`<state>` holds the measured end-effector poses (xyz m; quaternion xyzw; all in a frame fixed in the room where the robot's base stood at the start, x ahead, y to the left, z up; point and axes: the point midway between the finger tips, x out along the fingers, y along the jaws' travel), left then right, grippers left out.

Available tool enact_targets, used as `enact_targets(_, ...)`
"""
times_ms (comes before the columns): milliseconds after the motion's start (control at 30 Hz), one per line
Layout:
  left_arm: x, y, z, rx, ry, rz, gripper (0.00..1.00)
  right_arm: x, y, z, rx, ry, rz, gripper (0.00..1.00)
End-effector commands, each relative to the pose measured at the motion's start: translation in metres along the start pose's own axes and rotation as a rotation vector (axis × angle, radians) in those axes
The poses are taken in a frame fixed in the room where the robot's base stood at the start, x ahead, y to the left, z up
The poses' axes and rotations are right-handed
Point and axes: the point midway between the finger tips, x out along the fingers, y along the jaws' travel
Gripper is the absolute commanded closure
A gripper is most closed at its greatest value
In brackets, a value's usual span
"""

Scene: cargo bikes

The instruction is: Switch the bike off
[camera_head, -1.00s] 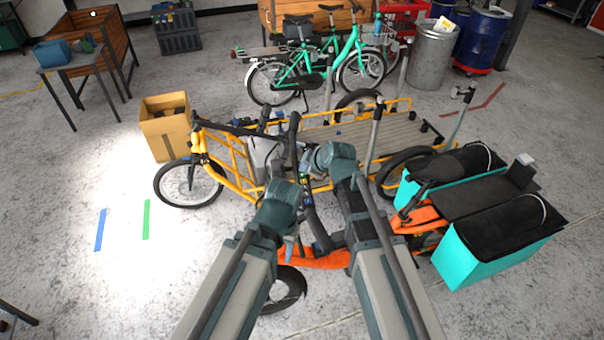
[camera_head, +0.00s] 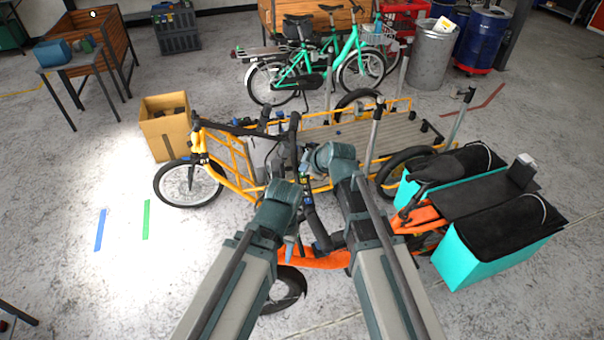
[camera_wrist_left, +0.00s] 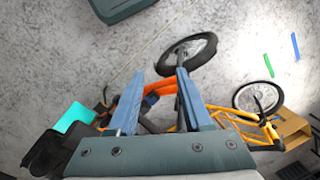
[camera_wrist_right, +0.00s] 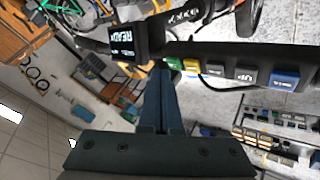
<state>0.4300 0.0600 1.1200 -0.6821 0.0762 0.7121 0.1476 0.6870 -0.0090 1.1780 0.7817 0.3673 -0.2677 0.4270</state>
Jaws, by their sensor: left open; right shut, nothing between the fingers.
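The orange cargo bike (camera_head: 315,260) stands in front of me, partly hidden by my arms. In the right wrist view its dark handlebar (camera_wrist_right: 220,52) carries a display (camera_wrist_right: 122,42) reading "READY". Beside the display is a row of buttons: green (camera_wrist_right: 174,63), yellow (camera_wrist_right: 191,65), grey (camera_wrist_right: 215,69), one marked "UP" (camera_wrist_right: 246,74) and blue (camera_wrist_right: 284,78). My right gripper (camera_wrist_right: 165,70) is shut and empty, its tips close to the green button; I cannot tell whether they touch. My left gripper (camera_wrist_left: 157,72) is open and empty, lower, above the bike's front part.
A yellow cargo bike (camera_head: 238,165) stands just beyond, with a cardboard box (camera_head: 165,130) near its front wheel. Turquoise panniers (camera_head: 475,250) are at the orange bike's rear. Green bikes (camera_head: 320,70) stand farther back.

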Motion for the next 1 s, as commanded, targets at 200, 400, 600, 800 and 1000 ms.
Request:
enact_targets(200,0.0084,0.0008,-0.0005,0.0,0.0,0.0,0.5,0.0059,-0.0043,0.0043,0.0,0.0,0.0,1.0)
enact_targets(400,0.0074,0.0007,-0.0004,0.0,0.0,0.0,0.5,0.0052,-0.0038,0.0038,0.0,0.0,0.0,1.0)
enact_targets(600,0.008,0.0007,-0.0005,0.0,0.0,0.0,0.5,0.0056,-0.0041,0.0041,0.0,0.0,0.0,1.0)
enact_targets(800,0.0102,0.001,-0.0006,0.0,0.0,0.0,0.5,0.0071,-0.0053,0.0053,0.0,0.0,0.0,1.0)
enact_targets(1000,0.0106,0.001,-0.0006,0.0,0.0,0.0,0.5,0.0074,-0.0055,0.0055,0.0,0.0,0.0,1.0)
